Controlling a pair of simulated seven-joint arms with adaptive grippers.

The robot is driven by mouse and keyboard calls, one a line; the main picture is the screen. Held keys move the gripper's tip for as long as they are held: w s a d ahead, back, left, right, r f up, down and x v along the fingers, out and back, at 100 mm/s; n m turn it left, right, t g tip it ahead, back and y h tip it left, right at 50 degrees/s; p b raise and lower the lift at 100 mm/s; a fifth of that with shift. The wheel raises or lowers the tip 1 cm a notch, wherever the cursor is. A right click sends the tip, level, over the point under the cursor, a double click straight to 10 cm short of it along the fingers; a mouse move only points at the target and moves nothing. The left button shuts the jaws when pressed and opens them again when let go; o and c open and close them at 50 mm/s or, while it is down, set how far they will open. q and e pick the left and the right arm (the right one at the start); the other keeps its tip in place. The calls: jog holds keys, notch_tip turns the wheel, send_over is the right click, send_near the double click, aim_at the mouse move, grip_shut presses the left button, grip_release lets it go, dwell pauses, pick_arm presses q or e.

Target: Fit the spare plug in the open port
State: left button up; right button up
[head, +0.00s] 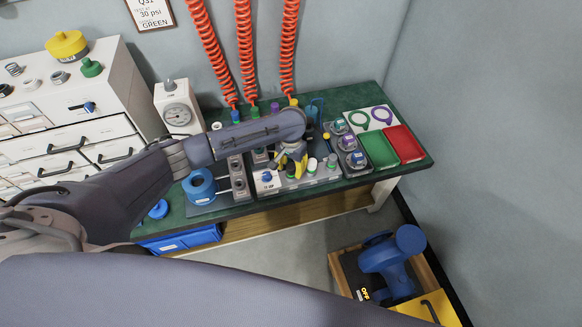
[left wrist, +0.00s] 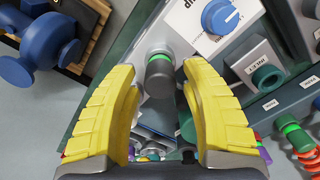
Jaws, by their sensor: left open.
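My left gripper (head: 291,166) has yellow fingers and is over the grey fixture (head: 300,181) on the bench. It is open in the left wrist view (left wrist: 158,78). A grey plug with a green band (left wrist: 159,72) is between its fingertips, with visible gaps on both sides. I cannot tell whether it is the spare plug. A green-rimmed port labelled INLET (left wrist: 267,78) is right of the fingers in the left wrist view. The open port cannot be told for sure. In the head view the fingers and arm hide part of the fixture. My right gripper is not in view.
A blue knob (left wrist: 220,17) sits on a white panel close to the right finger. Red coiled hoses (head: 246,50) hang behind the fixture. Green (head: 379,149) and red (head: 404,144) trays lie to its right. A gauge (head: 178,114) stands at back left.

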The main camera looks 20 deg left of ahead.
pick_arm(q)
jog(key=shift+r, duration=0.1)
notch_tip(320, 180, up, 12)
dwell(0.5)
jog(key=shift+s, duration=0.1)
